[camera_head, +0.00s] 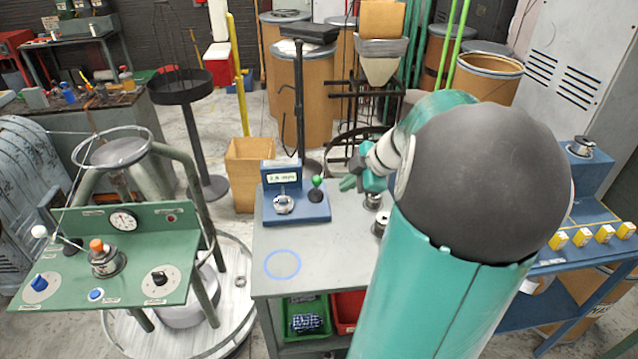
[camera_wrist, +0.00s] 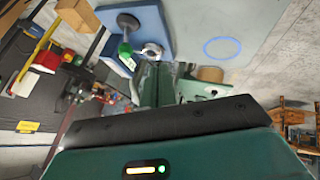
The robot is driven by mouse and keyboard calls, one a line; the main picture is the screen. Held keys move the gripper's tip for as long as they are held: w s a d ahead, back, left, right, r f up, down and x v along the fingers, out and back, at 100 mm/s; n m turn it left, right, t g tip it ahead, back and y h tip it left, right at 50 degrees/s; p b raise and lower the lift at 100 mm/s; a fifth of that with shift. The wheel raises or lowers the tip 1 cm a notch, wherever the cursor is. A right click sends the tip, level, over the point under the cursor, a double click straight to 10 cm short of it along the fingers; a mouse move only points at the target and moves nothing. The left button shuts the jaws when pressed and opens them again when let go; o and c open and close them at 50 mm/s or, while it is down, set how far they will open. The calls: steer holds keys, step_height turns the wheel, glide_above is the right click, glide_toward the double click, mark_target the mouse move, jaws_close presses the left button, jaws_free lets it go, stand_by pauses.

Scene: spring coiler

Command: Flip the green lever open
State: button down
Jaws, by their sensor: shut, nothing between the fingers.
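A blue device (camera_head: 298,208) with a labelled upright panel stands on the grey table. Its green lever knob (camera_head: 317,182) sits on a dark round base at the right of the device. A silver round part (camera_head: 284,204) is to its left. The green knob (camera_wrist: 125,48) and the blue device (camera_wrist: 152,20) also show in the wrist view. My gripper (camera_head: 349,183) is just right of the green knob in the head view, apart from it in the picture. Its teal fingers are shut and empty. My arm hides the table's right part.
The grey table (camera_head: 340,235) has a blue ring marking (camera_head: 283,264) and clear space at its front left. Metal cylinders (camera_head: 374,200) stand right of the device, partly behind my arm. A green control panel (camera_head: 110,250) is at left.

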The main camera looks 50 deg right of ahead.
mark_target(316, 183)
steer(key=shift+s+d, duration=0.25)
steer(key=shift+d, duration=0.45)
steer(key=w+f, duration=0.2)
steer(key=w, duration=0.1)
steer(key=w+f, duration=0.2)
steer(key=w, duration=0.1)
steer(key=w+f, duration=0.3)
steer(key=shift+d+f, duration=0.1)
steer(key=shift+w+d, duration=0.25)
steer(key=shift+w, duration=0.15)
steer(key=shift+w+r, duration=0.15)
steer(key=shift+r, duration=0.05)
